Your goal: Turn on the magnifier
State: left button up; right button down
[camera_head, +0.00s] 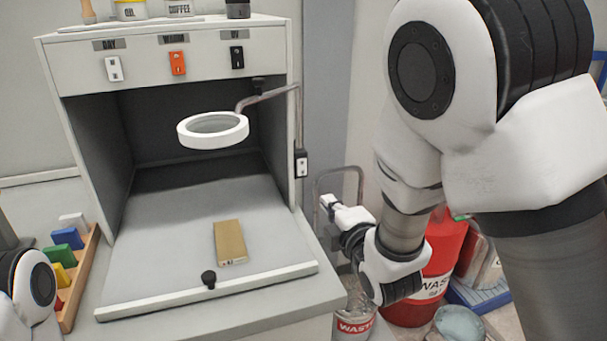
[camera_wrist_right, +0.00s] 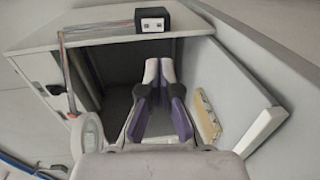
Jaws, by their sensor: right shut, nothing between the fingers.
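The magnifier (camera_head: 240,135) is a white ring lens on a bent grey metal arm fixed to the right side of the grey cabinet. Its ring also shows in the right wrist view (camera_wrist_right: 88,130). A small black switch box (camera_head: 301,164) with a white rocker sits on the cabinet's right edge. It also shows at the top of the right wrist view (camera_wrist_right: 152,20). My right gripper (camera_head: 326,201) is shut and empty, to the right of and below the switch box, apart from it. Its purple-padded fingers (camera_wrist_right: 159,75) show in the right wrist view. Only part of my left arm shows.
The cabinet (camera_head: 165,80) has white, orange and black switches above its opening. A tan block (camera_head: 229,242) lies on its floor. A wooden rack (camera_head: 80,277) of coloured blocks stands left. A red waste bin (camera_head: 445,248) stands right, near my right arm.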

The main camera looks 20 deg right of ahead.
jog(key=p, duration=0.3)
send_near(303, 174)
jog(key=w, duration=0.7)
jog(key=shift+a+f, duration=0.2)
jog(key=shift+f, duration=0.15)
jog(key=shift+w, duration=0.1)
